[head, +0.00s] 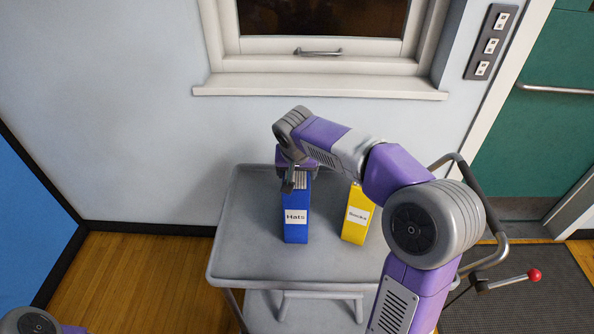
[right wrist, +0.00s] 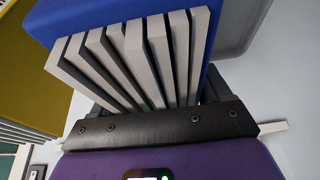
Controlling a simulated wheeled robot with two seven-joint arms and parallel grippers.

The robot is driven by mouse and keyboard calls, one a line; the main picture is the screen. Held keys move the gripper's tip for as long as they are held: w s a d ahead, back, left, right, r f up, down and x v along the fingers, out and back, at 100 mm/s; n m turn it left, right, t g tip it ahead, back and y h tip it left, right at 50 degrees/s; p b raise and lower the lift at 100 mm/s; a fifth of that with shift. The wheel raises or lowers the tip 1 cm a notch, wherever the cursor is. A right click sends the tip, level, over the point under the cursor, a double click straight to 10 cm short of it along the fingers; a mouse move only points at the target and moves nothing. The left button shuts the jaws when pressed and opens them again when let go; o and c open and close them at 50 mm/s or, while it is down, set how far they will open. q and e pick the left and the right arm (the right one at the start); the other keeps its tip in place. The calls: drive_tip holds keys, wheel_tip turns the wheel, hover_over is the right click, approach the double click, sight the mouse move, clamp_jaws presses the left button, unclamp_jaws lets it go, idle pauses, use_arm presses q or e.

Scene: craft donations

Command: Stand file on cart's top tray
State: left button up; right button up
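A blue file labelled "Hats" (head: 296,225) stands upright on the cart's grey top tray (head: 247,262), left of the yellow file. My right gripper (head: 291,185) is at the top of the blue file, with its fingers at the file's sides. In the right wrist view, the blue file (right wrist: 100,22) with its grey-white sheets fills the space between the dark fingers, which appear closed against it. The fingertips are largely hidden there. A yellow file labelled "Socks" (head: 356,217) stands upright on the tray, partly behind my right arm. My left gripper is out of view.
The cart's push handle (head: 497,250) is on the right, partly behind my arm. A red-knobbed lever (head: 533,275) sticks out beside it. A window sill (head: 318,90) and wall are behind the cart. The tray's left part is clear.

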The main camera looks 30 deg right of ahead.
drive_tip(key=o, duration=0.4)
drive_tip(key=shift+c, duration=0.2)
drive_tip(key=shift+r, duration=0.15)
drive_tip(key=p+v, duration=0.3)
drive_tip(key=v, duration=0.7)
drive_tip(key=shift+r+p, duration=0.4)
drive_tip(key=shift+s+a+r, duration=0.25)
drive_tip(key=shift+s+r, duration=0.05)
drive_tip(key=shift+r, duration=0.3)
